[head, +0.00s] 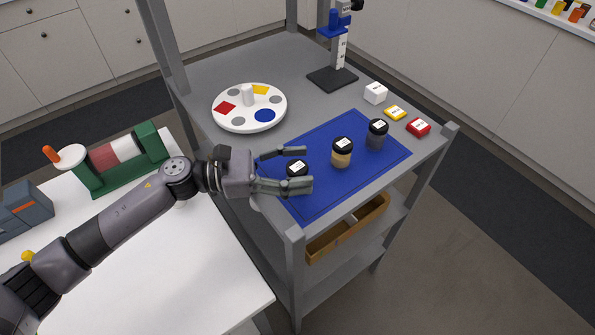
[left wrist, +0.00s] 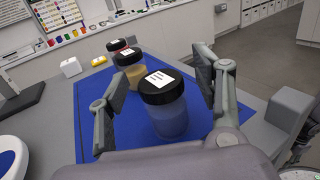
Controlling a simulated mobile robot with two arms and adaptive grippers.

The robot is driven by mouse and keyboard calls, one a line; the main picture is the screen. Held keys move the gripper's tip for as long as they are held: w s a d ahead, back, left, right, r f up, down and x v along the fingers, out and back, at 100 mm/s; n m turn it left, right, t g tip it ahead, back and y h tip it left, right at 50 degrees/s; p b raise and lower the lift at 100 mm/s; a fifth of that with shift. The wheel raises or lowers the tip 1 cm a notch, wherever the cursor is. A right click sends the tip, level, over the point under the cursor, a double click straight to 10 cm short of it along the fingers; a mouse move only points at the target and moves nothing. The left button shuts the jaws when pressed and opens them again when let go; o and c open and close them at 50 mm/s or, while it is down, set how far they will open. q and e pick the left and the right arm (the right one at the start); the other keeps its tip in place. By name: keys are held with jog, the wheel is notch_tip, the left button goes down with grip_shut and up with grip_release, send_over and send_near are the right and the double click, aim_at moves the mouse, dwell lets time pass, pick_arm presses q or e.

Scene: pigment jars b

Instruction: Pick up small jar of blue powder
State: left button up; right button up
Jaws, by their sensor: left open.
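The small jar of blue powder (left wrist: 166,116) has a black lid with a white label and stands upright on the blue mat (head: 290,204). In the head view only its lid (head: 297,167) shows clearly; my fingers hide much of its body. My left gripper (head: 301,168) is open, with one finger on each side of the jar. In the left wrist view the jar stands between the fingers (left wrist: 160,95), with a visible gap on each side.
A jar of tan powder (head: 342,153) and a darker jar (head: 377,136) stand farther along the mat. A round white palette (head: 250,122), a stand (head: 333,77) and small white, yellow and red blocks (head: 418,127) sit on the grey cart. Its posts rise at the corners.

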pick_arm(q)
jog(key=shift+a, duration=0.1)
jog(key=shift+c, duration=0.6)
jog(key=c, duration=1.2)
